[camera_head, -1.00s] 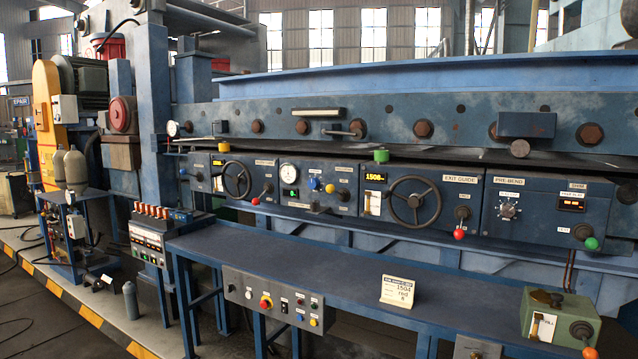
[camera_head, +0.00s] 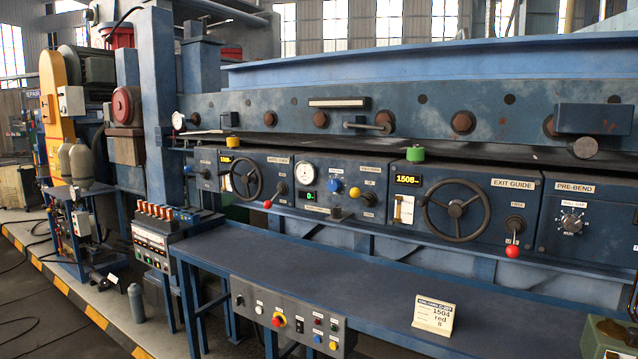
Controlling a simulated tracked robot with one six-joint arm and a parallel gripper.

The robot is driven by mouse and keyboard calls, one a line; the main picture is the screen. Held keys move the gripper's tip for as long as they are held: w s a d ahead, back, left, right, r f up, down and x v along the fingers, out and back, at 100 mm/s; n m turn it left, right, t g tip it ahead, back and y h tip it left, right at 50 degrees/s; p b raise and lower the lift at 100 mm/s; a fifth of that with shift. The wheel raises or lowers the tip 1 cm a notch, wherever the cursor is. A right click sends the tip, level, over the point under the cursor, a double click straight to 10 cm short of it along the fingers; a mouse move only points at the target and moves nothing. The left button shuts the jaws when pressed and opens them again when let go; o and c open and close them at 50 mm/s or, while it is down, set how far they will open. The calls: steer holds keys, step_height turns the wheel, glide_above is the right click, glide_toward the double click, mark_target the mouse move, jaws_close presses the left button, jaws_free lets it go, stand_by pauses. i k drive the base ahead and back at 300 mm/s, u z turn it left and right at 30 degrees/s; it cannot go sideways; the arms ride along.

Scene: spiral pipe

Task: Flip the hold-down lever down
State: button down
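Several ball-ended levers stand on the blue machine's panel row in the head view. One lever with a red ball (camera_head: 513,250) hangs down on the "EXIT GUIDE" panel (camera_head: 470,210). Another with a red ball (camera_head: 267,204) points down and left beside the left handwheel. A lever with a yellow ball (camera_head: 355,193) sits between the gauge and the right handwheel. The small plates by the levers are too blurred for me to tell which one is the hold-down lever. My gripper is not in view.
A long blue bench (camera_head: 340,280) runs in front of the panels, carrying a card (camera_head: 433,313) and a green box (camera_head: 610,335) at right. A button box (camera_head: 285,317) hangs from its front edge. Handwheels (camera_head: 455,209) stick out. Open floor shows at lower left.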

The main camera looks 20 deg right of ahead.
mark_target(354, 193)
steer(key=u, duration=0.15)
steer(key=i, duration=1)
steer(key=z, duration=0.05)
